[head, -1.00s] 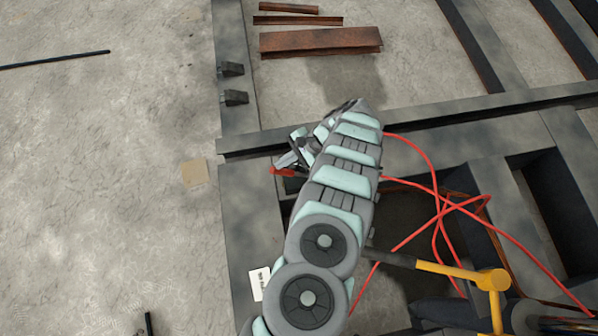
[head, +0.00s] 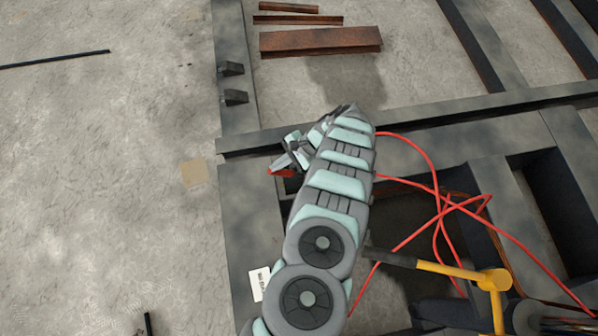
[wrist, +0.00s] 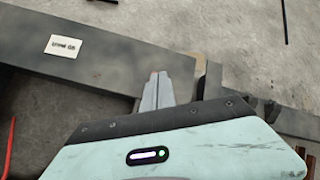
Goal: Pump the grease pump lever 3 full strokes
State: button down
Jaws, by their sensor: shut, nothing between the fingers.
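A yellow bar with a black grip (head: 440,268) shows at the lower right in the head view and looks like the pump lever. Its grip end points left towards my arm, and it meets a yellow upright piece. My arm hides part of the area by the grip. My gripper (head: 290,158) is well up and left of the bar, over the dark steel frame, and does not touch it. In the wrist view my gripper (wrist: 157,88) has its fingers together and empty, above a dark beam. The lever is not seen there.
Red hoses (head: 437,200) loop across the frame openings right of my arm. A white label (head: 260,283) lies on the steel beam (head: 245,215). Rusty steel pieces (head: 320,42) lie at the top. Bare concrete (head: 100,190) is open on the left.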

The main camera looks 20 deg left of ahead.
aim_at(269, 173)
jog(key=shift+a+f, duration=0.15)
jog(key=shift+f, duration=0.05)
jog(key=shift+s+a+f, duration=0.25)
jog(key=shift+a+f, duration=0.1)
jog(key=shift+f, duration=0.15)
jog(key=shift+s+a+f+b, duration=0.25)
jog(key=shift+a+f+b, duration=0.1)
jog(key=shift+f+b, duration=0.15)
dwell(0.4)
jog(key=shift+s+a+f+b, duration=0.2)
jog(key=shift+a+f+b, duration=0.1)
jog(key=shift+f, duration=0.4)
jog(key=shift+s+a+f+b, duration=0.15)
jog(key=shift+a+f+b, duration=0.2)
jog(key=shift+f, duration=0.1)
